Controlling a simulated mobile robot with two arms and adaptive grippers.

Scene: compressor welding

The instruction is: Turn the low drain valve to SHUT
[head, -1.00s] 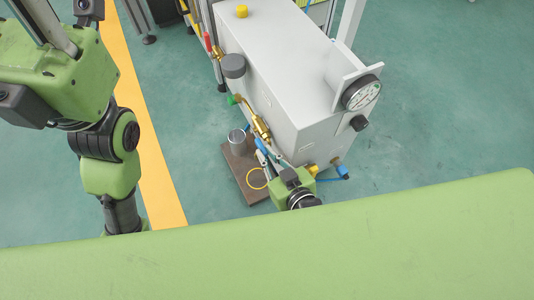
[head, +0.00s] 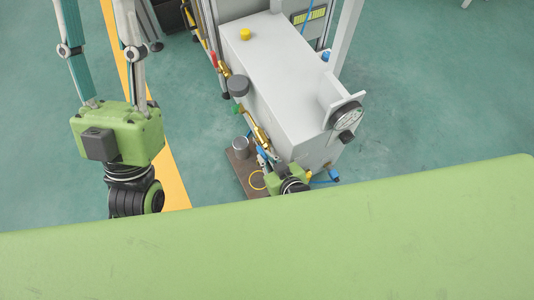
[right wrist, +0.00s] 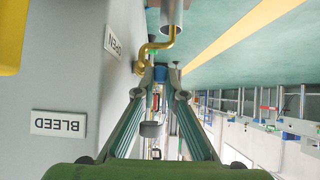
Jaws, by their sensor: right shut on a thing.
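The low drain valve's blue handle (head: 262,154) is low on the side of the grey tank (head: 285,65), near the brass fittings. My right gripper (head: 266,163) reaches it from below in the head view. In the right wrist view, the fingertips (right wrist: 160,75) are closed together on the blue handle (right wrist: 174,67), and they hide much of it. An OPEN label (right wrist: 113,41) is on the tank wall close by, upside down. No SHUT label shows. My left gripper (head: 95,15) is at the upper left, fingers apart and empty, with the tips near or past the frame edge.
A brass spout (right wrist: 152,47) is close to my right fingertips. A BLEED label (right wrist: 58,123) and a gauge (head: 348,116) are on the tank. The floor at right is clear.

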